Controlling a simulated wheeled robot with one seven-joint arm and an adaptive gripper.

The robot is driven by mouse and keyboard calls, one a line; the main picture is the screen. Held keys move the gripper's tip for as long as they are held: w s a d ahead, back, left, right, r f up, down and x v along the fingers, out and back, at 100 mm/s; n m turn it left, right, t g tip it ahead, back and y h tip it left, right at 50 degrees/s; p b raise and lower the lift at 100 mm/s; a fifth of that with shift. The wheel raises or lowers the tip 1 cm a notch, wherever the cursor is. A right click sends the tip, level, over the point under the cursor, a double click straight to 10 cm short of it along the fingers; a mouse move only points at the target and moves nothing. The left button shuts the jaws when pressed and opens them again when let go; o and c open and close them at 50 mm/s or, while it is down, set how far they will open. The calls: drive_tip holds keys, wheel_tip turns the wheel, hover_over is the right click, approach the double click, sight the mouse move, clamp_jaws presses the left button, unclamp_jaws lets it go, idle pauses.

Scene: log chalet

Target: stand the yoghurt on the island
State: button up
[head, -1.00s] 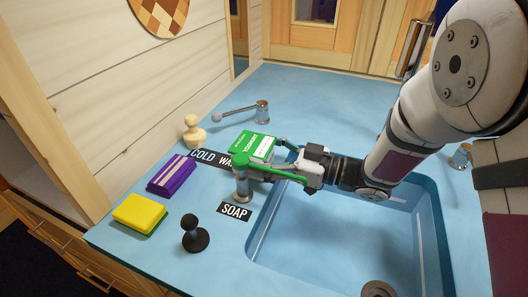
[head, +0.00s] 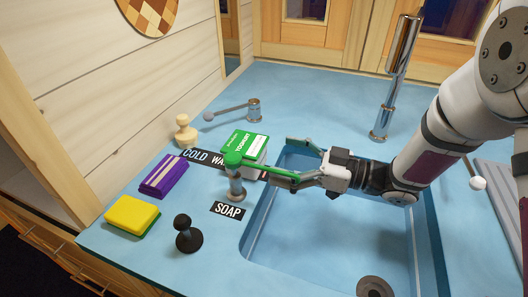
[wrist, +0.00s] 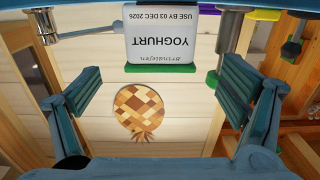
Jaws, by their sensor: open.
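The yoghurt (head: 248,147) is a white tub with a green lid and a green label on top. It stands upright on the blue worktop (head: 300,97), behind the sink's left corner. In the wrist view, which is upside down, the yoghurt (wrist: 176,40) shows its printed white side, centred beyond my fingers. My gripper (head: 281,161) is open and empty over the sink's left edge, to the right of the yoghurt and apart from it. The wrist view shows both fingers of my gripper (wrist: 170,92) spread wide.
A soap pump (head: 236,180) with a green top and long green spout stands close in front of the yoghurt, its spout beside my near finger. The sink (head: 330,225) lies below my gripper.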

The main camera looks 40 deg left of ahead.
drive_tip(key=shift+v, duration=2.75)
